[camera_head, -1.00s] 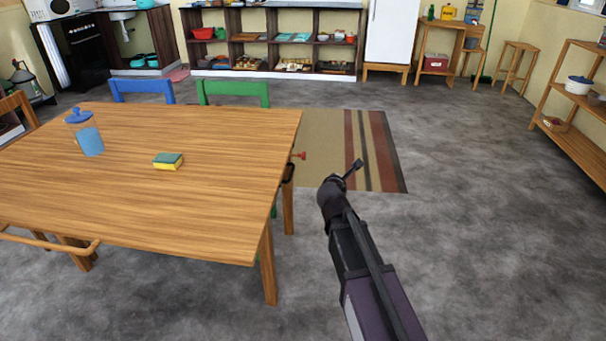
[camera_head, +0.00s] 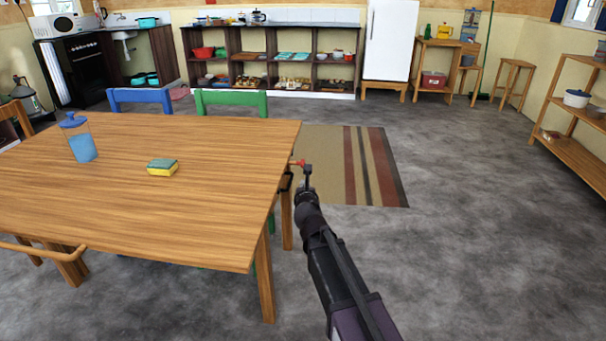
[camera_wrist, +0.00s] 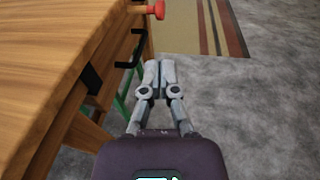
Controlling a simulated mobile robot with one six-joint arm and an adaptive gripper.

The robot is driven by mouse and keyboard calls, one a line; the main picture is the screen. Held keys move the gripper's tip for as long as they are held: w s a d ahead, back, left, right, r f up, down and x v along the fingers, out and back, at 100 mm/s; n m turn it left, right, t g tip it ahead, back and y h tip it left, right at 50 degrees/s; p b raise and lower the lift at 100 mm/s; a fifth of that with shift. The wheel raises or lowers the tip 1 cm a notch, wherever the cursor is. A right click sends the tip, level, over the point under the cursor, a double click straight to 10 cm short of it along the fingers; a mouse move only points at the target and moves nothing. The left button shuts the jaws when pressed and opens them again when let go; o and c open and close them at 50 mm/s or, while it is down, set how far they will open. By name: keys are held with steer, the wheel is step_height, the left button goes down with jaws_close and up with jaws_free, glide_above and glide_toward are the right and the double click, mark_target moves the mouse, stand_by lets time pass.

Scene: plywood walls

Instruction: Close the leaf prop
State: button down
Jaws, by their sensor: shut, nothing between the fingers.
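The leaf prop seems to be the red-knobbed part at the table's right edge; its red knob (camera_head: 298,162) shows in the head view and the knob also shows in the wrist view (camera_wrist: 155,9). A black bracket (camera_wrist: 136,50) sits below the knob on the table's side. The wooden table (camera_head: 150,205) fills the left of the head view. My gripper (camera_head: 307,170) is close to the right of the knob in the head view. In the wrist view my gripper (camera_wrist: 158,66) has its fingers together and empty, short of the knob and right of the table edge. I cannot tell whether it touches anything.
A sponge (camera_head: 162,167) and a blue-lidded jar (camera_head: 80,142) stand on the table. Blue (camera_head: 140,97) and green (camera_head: 231,100) chairs are at its far side. A striped rug (camera_head: 350,165) lies beyond my gripper.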

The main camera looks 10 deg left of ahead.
mark_target(302, 165)
steer(key=b+x, duration=0.2)
steer(key=x, duration=1.2)
steer(key=shift+a, duration=0.2)
